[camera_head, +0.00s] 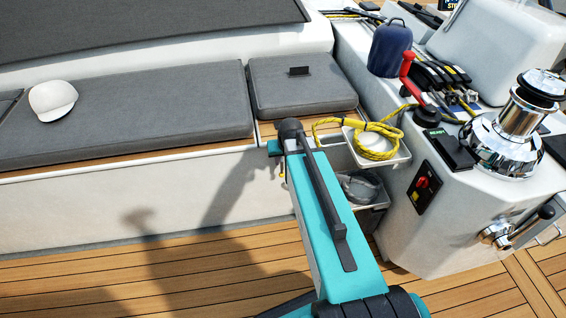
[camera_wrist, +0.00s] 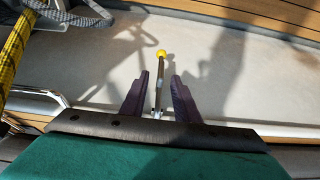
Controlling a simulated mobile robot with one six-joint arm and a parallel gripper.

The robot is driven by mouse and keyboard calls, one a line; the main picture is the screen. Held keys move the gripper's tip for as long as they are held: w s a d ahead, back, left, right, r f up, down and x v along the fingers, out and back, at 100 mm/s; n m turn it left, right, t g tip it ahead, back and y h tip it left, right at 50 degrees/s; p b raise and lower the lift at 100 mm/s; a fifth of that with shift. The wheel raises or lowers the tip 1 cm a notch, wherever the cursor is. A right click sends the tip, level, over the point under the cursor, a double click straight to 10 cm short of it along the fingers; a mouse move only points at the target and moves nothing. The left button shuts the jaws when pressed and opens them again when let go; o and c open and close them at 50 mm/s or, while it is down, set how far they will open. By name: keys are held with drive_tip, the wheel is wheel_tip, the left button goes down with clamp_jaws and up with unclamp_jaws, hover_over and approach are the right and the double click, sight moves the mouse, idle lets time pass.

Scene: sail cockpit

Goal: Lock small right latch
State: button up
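In the wrist view, a thin metal lever with a yellow ball tip (camera_wrist: 161,54) stands against the pale wall; it looks like the small latch. Its shaft runs between the two dark purple fingers of my gripper (camera_wrist: 160,82). The fingers are spread, with a gap visible on both sides of the shaft, so nothing is gripped. In the head view, a small yellow piece, perhaps the same lever (camera_head: 282,170), shows beside the end of my teal arm, below the seat edge. My fingers are hidden there, and the lever's base is mostly hidden.
Right of my arm are open bins, one with a white tray (camera_head: 402,153) and yellow rope (camera_head: 374,143). A grey cushion (camera_head: 301,85) lies above. A red rotary switch (camera_head: 423,183) and chrome winch (camera_head: 508,135) are farther right. The wooden floor (camera_head: 100,285) at left is clear.

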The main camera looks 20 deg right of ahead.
drive_tip(key=v, duration=0.7)
drive_tip(key=shift+s+r+p, duration=0.2)
drive_tip(key=shift+s+p, duration=0.05)
drive_tip(key=shift+p, duration=0.15)
drive_tip(key=s+a+f+n+g+y+p, duration=0.15)
drive_tip(key=s+a+f+g+p, duration=0.25)
drive_tip(key=s+a+f+p, duration=0.7)
drive_tip(key=s+a+f+g, duration=0.1)
drive_tip(key=s+f+g, duration=0.2)
drive_tip(key=s, duration=0.9)
drive_tip(key=s+a+f+n+g, duration=0.1)
drive_tip(key=s+a+f+g, duration=0.1)
drive_tip(key=s+f, duration=0.5)
drive_tip(key=s+p, duration=0.1)
drive_tip(key=s, duration=0.4)
drive_tip(key=shift+a+f+g+h, duration=0.15)
drive_tip(key=shift+f+g+h, duration=0.05)
drive_tip(key=shift+g+h, duration=0.2)
drive_tip(key=shift+a, duration=0.15)
